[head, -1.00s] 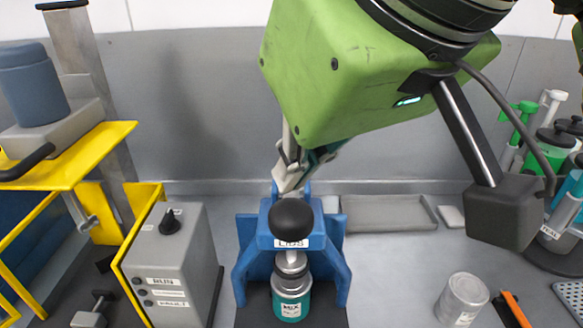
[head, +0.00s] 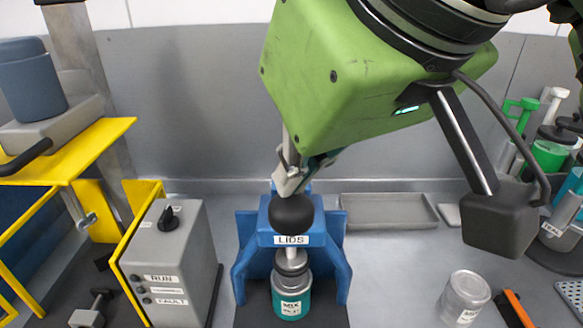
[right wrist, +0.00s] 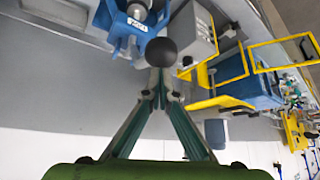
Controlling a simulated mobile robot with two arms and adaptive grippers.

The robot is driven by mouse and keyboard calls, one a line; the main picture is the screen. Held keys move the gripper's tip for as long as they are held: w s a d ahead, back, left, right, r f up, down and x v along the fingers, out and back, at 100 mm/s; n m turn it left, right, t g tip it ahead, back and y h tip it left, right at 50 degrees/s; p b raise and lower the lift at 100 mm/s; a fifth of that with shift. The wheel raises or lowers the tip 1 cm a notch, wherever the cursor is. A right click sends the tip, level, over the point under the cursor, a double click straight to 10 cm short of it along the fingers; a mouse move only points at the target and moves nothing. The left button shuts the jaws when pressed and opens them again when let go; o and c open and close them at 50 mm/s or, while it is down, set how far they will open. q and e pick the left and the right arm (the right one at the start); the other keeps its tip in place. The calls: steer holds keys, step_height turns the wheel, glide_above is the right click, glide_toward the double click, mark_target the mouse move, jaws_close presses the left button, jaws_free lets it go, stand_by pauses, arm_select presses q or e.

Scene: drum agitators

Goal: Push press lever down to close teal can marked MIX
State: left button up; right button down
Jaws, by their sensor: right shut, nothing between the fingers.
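The blue press (head: 247,272) stands at the middle of the bench with a LIDS label. Its lever ends in a black ball knob (head: 291,214), which also shows in the right wrist view (right wrist: 160,51). Below the press's metal plunger (head: 291,262) stands the teal can (head: 290,303) marked MIX, upright, with its top close under the plunger. I cannot tell whether they touch. My right gripper (head: 288,187) is shut and empty, its fingertips right at the back of the knob. Whether they touch it is unclear; its fingertips also show in the right wrist view (right wrist: 160,88). My left gripper is out of view.
A grey control box (head: 170,250) with a black dial stands left of the press, beside a yellow frame (head: 85,150). A shallow grey tray (head: 388,212) lies behind right. A metal can (head: 464,298) and an orange-handled tool (head: 516,308) are at front right.

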mark_target(294, 227)
steer(key=shift+s+f+b, duration=0.25)
steer(key=shift+f+b, duration=0.25)
steer(key=shift+f, duration=0.2)
steer(key=shift+s+f+b, duration=0.25)
steer(key=shift+f+b, duration=0.25)
steer(key=shift+f, duration=0.25)
steer(key=shift+s+f+b, duration=0.35)
steer(key=shift+f+b, duration=0.45)
steer(key=shift+f, duration=0.2)
steer(key=shift+s+f+b, duration=0.35)
steer(key=shift+f+b, duration=0.4)
steer(key=shift+f, duration=0.15)
steer(key=shift+s+f+b, duration=0.2)
steer(key=shift+f+b, duration=0.65)
steer(key=shift+f, duration=0.3)
